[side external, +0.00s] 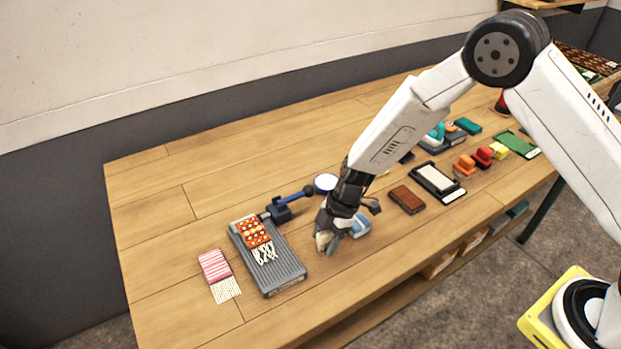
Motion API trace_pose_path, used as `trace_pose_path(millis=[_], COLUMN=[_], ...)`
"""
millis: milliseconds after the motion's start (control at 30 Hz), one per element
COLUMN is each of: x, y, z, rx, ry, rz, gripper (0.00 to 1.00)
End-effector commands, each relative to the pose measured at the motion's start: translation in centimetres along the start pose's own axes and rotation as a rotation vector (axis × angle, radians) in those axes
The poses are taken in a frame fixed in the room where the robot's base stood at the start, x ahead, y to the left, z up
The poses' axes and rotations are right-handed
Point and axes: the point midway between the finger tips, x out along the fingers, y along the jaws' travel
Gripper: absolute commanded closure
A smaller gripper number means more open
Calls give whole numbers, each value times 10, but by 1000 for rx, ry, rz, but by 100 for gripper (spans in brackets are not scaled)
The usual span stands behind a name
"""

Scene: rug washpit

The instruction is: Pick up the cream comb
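My gripper (338,234) is low over the table's front part, pointing down, just right of the grey ribbed tray. A small cream piece (323,241) shows at its left fingertip; it may be the cream comb, but its shape is mostly hidden. I cannot tell whether the fingers are closed on it or only beside it. A blue and white item (361,226) sits just right of the fingers, partly covered by them. No other thing is clearly recognisable as a cream comb.
The grey ribbed tray (284,272) bears an orange patterned piece (254,233) with white fringe. A pink striped fringed piece (214,266) lies left. A dark blue tool (280,211) lies behind. A brown block (407,199), a black-framed pad (438,182) and coloured brushes (483,158) are right.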

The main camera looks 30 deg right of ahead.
Motion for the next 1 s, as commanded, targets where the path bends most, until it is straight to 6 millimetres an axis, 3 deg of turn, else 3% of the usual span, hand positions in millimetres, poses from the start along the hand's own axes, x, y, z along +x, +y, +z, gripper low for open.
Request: trace_pose_path(millis=[33, 167, 200, 667, 1000], x=[0, 0, 0, -3, -26], y=[0, 0, 0, 0, 0], z=[0, 0, 0, -1, -11], rx=[0, 0, 0, -1, -2], ry=[0, 0, 0, 0, 2], rz=[0, 0, 0, 1, 2], gripper=[55, 96, 100, 100, 100])
